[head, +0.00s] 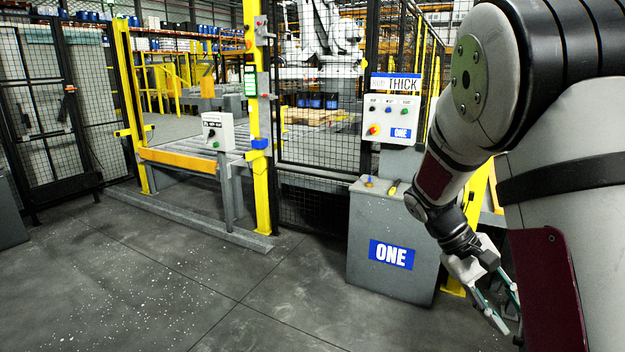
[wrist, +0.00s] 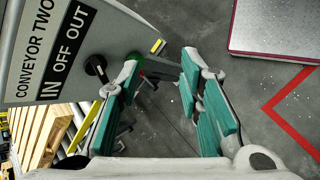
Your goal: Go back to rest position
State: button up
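My gripper (head: 501,316) hangs at the lower right of the head view, pointing down beside the grey cabinet marked ONE (head: 393,237). In the wrist view my gripper (wrist: 163,84) has its two teal-padded fingers spread apart with nothing between them. Dark floor shows through the gap. A grey panel labelled CONVEYOR TWO IN OFF OUT (wrist: 70,45), with a black knob (wrist: 97,66), is at the left of the wrist view, close to the left finger.
A control box (head: 391,118) with several buttons stands above the cabinet. A roller conveyor (head: 190,150) with yellow posts and mesh fencing (head: 320,110) lies behind. A wooden pallet (wrist: 42,135) is at lower left in the wrist view. Open floor (head: 130,270) spreads at left.

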jog(key=s+a+r+t+y, duration=0.3)
jog(key=s+a+r+t, duration=0.2)
jog(key=a, duration=0.4)
jog(key=s+a+r+t+y, duration=0.3)
jog(key=s+a+r+t, duration=0.3)
jog(key=s, duration=0.4)
jog(key=a+r, duration=0.1)
jog(key=a, duration=0.1)
jog(key=shift+a+y, duration=0.35)
jog(key=shift+y, duration=0.05)
jog(key=shift+r, duration=0.1)
